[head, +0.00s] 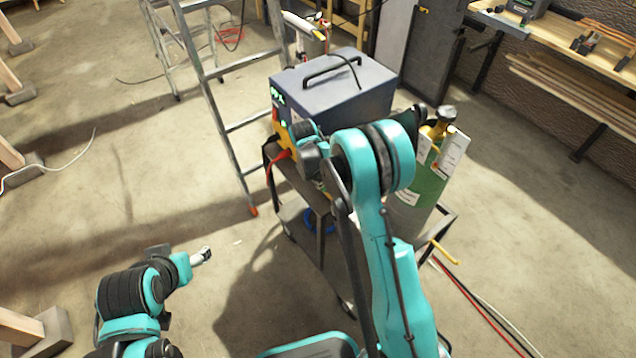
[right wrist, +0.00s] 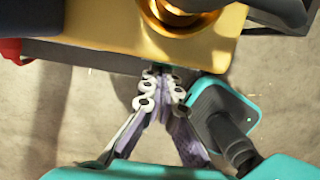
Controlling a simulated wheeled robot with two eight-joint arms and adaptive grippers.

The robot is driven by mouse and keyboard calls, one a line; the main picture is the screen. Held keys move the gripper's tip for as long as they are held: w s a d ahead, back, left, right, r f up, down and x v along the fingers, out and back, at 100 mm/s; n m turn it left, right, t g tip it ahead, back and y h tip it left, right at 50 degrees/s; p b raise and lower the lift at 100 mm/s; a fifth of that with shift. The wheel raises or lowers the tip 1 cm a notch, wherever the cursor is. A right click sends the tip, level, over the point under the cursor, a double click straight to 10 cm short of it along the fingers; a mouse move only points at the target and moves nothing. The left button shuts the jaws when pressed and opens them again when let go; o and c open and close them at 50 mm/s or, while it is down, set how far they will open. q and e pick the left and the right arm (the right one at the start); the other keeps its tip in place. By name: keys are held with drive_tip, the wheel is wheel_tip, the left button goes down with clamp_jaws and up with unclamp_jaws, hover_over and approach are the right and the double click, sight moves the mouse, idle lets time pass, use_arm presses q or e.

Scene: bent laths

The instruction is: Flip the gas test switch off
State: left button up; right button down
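A blue-grey machine (head: 335,90) with a black top handle and a small lit green display stands on a dark cart (head: 300,185). Its left-facing front has a yellow-orange part, partly hidden by my right arm. My right gripper is hidden in the head view; in the right wrist view my right gripper (right wrist: 161,78) has its fingers converged, tips close together, by the lower edge of a yellow panel (right wrist: 110,40) with a round brass fitting (right wrist: 180,15). I cannot make out the gas test switch or any contact with it. My left gripper (head: 203,256) is over the floor, away from the cart.
A green gas cylinder (head: 425,185) stands at the cart's right. A metal stepladder (head: 215,80) is close behind left. A red cable (head: 272,175) hangs at the cart's front. Hoses (head: 485,305) lie on the floor at right. Floor at left is mostly clear.

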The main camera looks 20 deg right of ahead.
use_arm(q)
drive_tip(key=r+p, duration=0.1)
drive_tip(key=s+r+p, duration=0.1)
drive_tip(key=shift+r+p, duration=0.4)
use_arm(e)
drive_tip(key=s+a+r, duration=0.1)
drive_tip(key=a+r, duration=0.3)
drive_tip(key=r, duration=0.6)
drive_tip(key=shift+s+a+r, duration=0.25)
drive_tip(key=shift+s+a, duration=0.1)
use_arm(q)
drive_tip(key=shift+a, duration=0.15)
